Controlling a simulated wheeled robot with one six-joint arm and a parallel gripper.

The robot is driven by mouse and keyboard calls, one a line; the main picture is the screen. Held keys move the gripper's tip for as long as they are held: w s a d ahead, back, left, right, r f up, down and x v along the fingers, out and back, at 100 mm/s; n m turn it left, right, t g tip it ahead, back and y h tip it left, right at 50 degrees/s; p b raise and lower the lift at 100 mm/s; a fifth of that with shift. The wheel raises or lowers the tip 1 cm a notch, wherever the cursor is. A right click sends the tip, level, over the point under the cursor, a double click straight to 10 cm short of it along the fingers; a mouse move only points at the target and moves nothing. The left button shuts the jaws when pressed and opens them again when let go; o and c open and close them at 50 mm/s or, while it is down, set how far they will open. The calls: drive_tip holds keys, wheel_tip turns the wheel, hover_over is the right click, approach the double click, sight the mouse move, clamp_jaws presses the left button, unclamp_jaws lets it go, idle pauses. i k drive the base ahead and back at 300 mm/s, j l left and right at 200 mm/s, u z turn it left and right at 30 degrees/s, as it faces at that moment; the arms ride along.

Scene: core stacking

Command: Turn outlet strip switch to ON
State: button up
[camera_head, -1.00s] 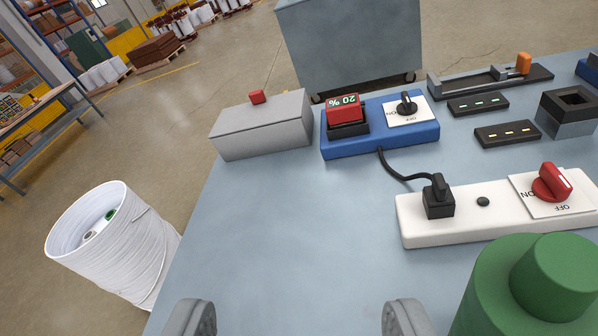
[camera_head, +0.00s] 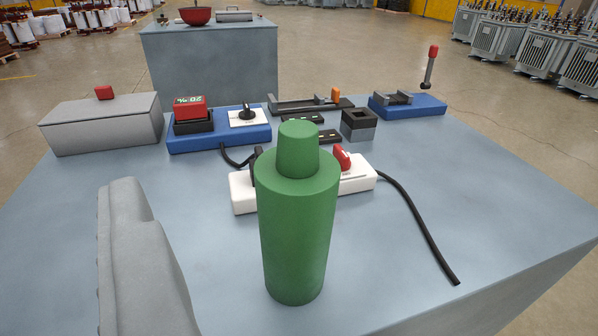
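The white outlet strip (camera_head: 357,181) lies on the blue-grey table, its middle hidden behind a green stepped cylinder (camera_head: 297,225). Its red switch knob (camera_head: 342,158) shows just right of the cylinder's top. The knob's ON and OFF marks cannot be read now, and I cannot tell its setting. A black plug (camera_head: 256,162) stands at the strip's left part, mostly hidden by the cylinder. Only one grey finger of my gripper (camera_head: 145,260) shows, large at the lower left. No second finger touches its ridged left side. The gripper is apart from the strip.
The upright green cylinder stands in front of the strip. A black cable (camera_head: 420,226) runs right from it. Behind are a grey box (camera_head: 103,124), a blue base (camera_head: 222,136) with a dial, a black slider (camera_head: 305,105) and another blue base (camera_head: 408,108).

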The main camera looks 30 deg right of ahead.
sight(338, 152)
drive_tip(key=z, duration=0.8)
